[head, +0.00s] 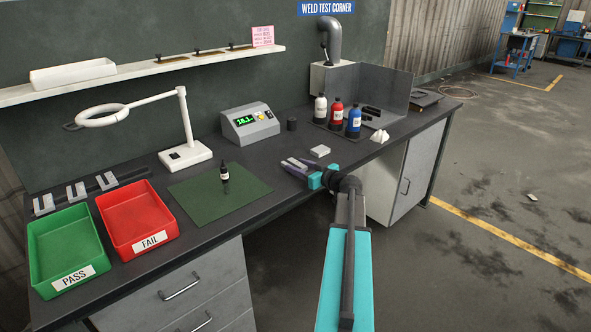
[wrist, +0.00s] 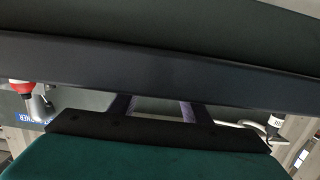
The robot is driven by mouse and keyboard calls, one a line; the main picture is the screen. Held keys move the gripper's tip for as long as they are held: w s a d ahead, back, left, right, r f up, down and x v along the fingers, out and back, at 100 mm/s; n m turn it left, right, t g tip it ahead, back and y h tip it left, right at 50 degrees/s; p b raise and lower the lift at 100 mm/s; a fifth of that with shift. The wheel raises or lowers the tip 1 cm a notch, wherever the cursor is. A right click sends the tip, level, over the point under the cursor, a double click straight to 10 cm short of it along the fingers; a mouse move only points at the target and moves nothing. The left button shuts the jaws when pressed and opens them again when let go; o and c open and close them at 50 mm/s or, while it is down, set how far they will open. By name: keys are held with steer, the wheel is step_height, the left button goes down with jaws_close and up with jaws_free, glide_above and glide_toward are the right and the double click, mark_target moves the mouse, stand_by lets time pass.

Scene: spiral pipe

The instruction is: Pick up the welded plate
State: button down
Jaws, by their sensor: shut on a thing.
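My gripper (head: 296,165) is over the right part of the bench, in front of the small white block (head: 320,150). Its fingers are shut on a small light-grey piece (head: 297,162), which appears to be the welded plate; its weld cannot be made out. I cannot tell whether it is still touching the bench. In the wrist view, both fingers of my gripper (wrist: 156,108) show, but a dark bar across the picture hides most of what lies between them.
A green PASS tray (head: 68,247) and red FAIL tray (head: 138,219) stand at the left. A meter (head: 250,124), a ring lamp (head: 186,155) and red, white and blue bottles (head: 337,115) stand behind.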

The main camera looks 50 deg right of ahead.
steer(key=shift+r, duration=1.35)
steer(key=s+a+r+b, duration=0.1)
steer(key=s+a, duration=0.1)
steer(key=s, duration=0.5)
steer(key=s+a+r+b, duration=0.1)
steer(key=s+a+b, duration=0.1)
steer(key=s, duration=0.6)
steer(key=shift+s+a, duration=0.15)
steer(key=shift+a, duration=0.1)
steer(key=shift+s+a, duration=0.1)
steer(key=shift+s, duration=0.05)
